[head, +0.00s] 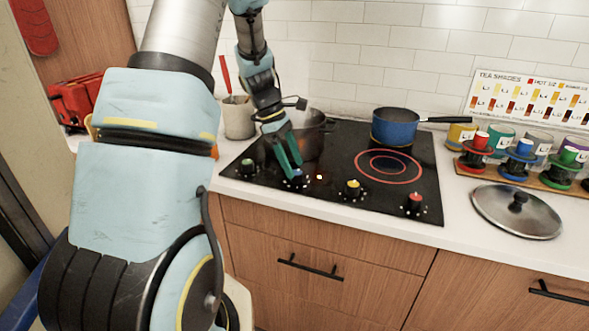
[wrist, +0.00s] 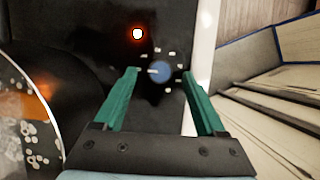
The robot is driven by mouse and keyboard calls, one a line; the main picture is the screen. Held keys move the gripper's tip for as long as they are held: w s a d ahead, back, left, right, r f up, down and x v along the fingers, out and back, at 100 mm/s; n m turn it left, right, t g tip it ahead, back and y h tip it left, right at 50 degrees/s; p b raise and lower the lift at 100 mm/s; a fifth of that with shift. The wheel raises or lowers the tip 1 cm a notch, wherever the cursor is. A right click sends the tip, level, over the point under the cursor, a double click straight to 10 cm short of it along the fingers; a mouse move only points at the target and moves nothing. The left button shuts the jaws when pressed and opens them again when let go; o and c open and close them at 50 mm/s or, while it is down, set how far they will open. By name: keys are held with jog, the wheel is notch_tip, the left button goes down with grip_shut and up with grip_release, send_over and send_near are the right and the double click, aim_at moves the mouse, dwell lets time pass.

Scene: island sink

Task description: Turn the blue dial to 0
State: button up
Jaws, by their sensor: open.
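The blue dial (head: 298,179) sits at the front edge of the black cooktop (head: 335,190), second from the left. In the wrist view the dial (wrist: 160,72) is round, with pale marks around it and a pale pointer line on its left side. My gripper (head: 290,172) reaches down over the dial with its green fingers apart. In the wrist view the dial shows between the two fingertips, with a gap on each side; contact cannot be told. My fingers partly hide the dial in the head view.
Green (head: 247,167), yellow (head: 352,188) and red (head: 415,203) dials share the front edge. A dark pot (head: 313,130) stands behind my gripper. A blue pan (head: 393,126) stands at the back right, behind a red-lit burner ring (head: 388,163). A lid (head: 517,212) lies on the counter.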

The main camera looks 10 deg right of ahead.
jog(key=b+v, duration=0.1)
jog(key=v, duration=0.8)
jog(key=shift+b, duration=0.3)
jog(key=shift+s+f, duration=0.1)
